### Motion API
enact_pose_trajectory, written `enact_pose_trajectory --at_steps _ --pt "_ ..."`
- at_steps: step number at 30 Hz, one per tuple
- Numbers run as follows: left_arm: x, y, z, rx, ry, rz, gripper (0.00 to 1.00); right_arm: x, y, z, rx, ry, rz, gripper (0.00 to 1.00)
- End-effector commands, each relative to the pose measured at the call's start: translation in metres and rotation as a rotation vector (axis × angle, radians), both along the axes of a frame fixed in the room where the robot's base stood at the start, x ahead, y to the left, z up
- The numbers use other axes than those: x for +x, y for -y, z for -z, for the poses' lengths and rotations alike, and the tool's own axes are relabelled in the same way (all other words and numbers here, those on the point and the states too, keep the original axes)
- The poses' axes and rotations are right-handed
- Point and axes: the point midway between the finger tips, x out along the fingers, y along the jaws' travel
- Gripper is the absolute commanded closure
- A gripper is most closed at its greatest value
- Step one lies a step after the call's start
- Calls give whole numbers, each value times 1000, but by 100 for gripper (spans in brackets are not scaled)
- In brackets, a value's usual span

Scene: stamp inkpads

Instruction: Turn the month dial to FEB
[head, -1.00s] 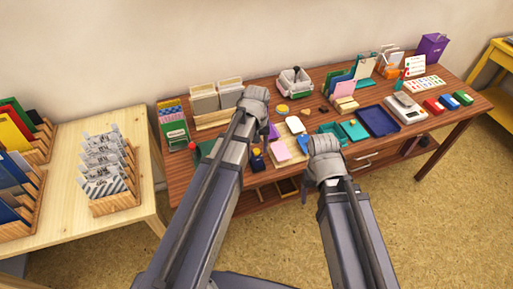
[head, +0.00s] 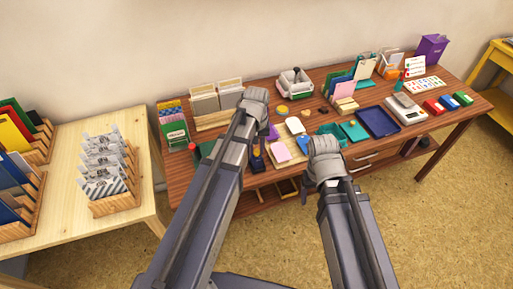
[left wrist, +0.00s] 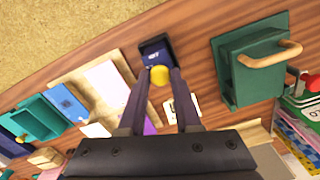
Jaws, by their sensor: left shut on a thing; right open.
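The month dial device is a dark blue block (left wrist: 152,48) with a small pale marking in its window, too small to read. A yellow knob (left wrist: 160,76) sits on its near side. In the left wrist view my left gripper (left wrist: 163,78) has its two dark fingers shut on the yellow knob.
In the left wrist view a green box with a wooden handle (left wrist: 250,68) stands right of the block, and a wooden tray with pads (left wrist: 108,82) lies left. A white card (left wrist: 186,108) lies close by. In the head view a teal tray (head: 331,131) lies beyond my right gripper.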

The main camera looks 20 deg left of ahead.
Motion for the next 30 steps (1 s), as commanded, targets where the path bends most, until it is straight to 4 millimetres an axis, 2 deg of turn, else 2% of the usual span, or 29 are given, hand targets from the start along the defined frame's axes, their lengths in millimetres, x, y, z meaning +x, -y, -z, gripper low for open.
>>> enact_pose_trajectory --at_steps 30 --pt "0 0 0 -1 -1 830 100 0 0 0 0 0 0 25"
